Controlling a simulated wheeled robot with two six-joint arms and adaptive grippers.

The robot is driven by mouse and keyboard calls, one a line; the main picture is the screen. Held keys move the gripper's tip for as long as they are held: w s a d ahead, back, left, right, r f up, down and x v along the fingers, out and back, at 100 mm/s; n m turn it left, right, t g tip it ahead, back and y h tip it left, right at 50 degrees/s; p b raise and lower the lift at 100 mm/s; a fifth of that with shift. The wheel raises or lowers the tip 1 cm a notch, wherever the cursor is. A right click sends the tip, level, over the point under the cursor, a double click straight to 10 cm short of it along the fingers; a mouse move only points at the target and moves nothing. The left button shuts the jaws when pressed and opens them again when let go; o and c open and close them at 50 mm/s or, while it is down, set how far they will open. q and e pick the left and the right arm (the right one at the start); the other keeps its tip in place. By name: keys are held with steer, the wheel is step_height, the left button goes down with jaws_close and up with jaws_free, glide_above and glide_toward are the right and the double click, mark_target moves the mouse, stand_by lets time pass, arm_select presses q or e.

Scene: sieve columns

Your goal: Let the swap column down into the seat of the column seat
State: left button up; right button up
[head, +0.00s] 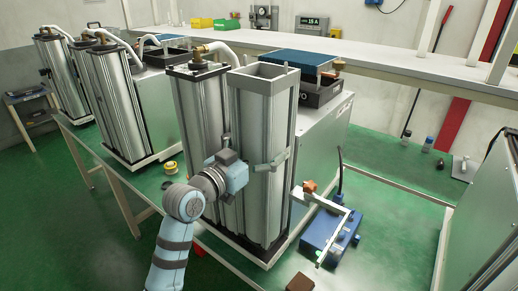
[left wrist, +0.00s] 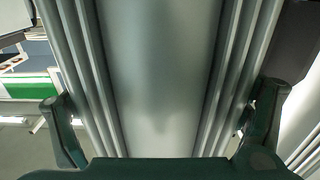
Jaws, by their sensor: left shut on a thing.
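The swap column (head: 263,120), a tall silver ribbed column with an open square top, stands upright at the centre of the head view. My left gripper (head: 270,166) is shut on it at about mid-height. In the left wrist view, its dark fingers (left wrist: 163,128) are on both sides of the column (left wrist: 160,75). The column's lower end is low over the dark base of the column seat (head: 283,247). I cannot tell whether it touches the bottom of the seat. My right gripper is not in view.
A similar column (head: 196,115) with a brass fitting and white hose stands close on the left. A grey cabinet (head: 325,125) is behind to the right. A blue device (head: 325,232) with a pale bracket (head: 318,206) lies at the right. A yellow tape roll (head: 171,167) is on the left.

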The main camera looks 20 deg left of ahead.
arm_select(q)
steer(key=shift+r, duration=0.15)
steer(key=shift+p, duration=0.65)
stand_by(0.9)
steer(key=shift+f+b, duration=1.45)
steer(key=shift+f, duration=0.6)
steer(key=o, duration=1.6)
steer(key=shift+s, duration=0.1)
steer(key=shift+o, duration=0.4)
steer(key=shift+s, duration=0.1)
